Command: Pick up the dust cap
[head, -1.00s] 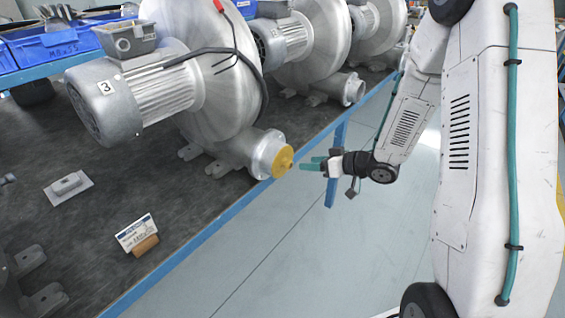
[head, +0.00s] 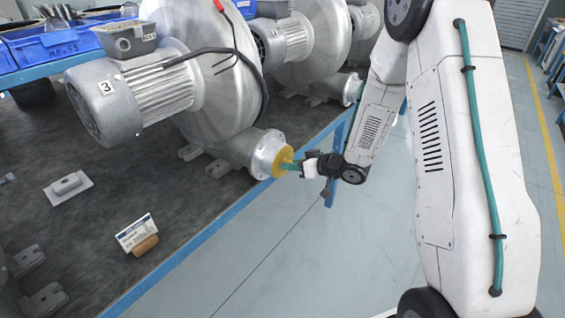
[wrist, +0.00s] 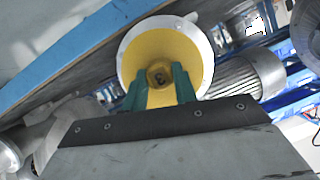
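The dust cap (head: 285,155) is a yellow disc on the round metal outlet flange (head: 264,150) of the blower marked 3. My gripper (head: 290,165) is at the cap's face. I cannot tell how deep the fingertips reach along the knob.
The blower (head: 215,85) stands on a dark bench (head: 110,195) with a blue edge (head: 195,245). More blowers stand behind it. A small label stand (head: 138,235) and a metal plate (head: 68,187) lie in front. Blue bins (head: 55,45) are at the back left. Open floor lies right.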

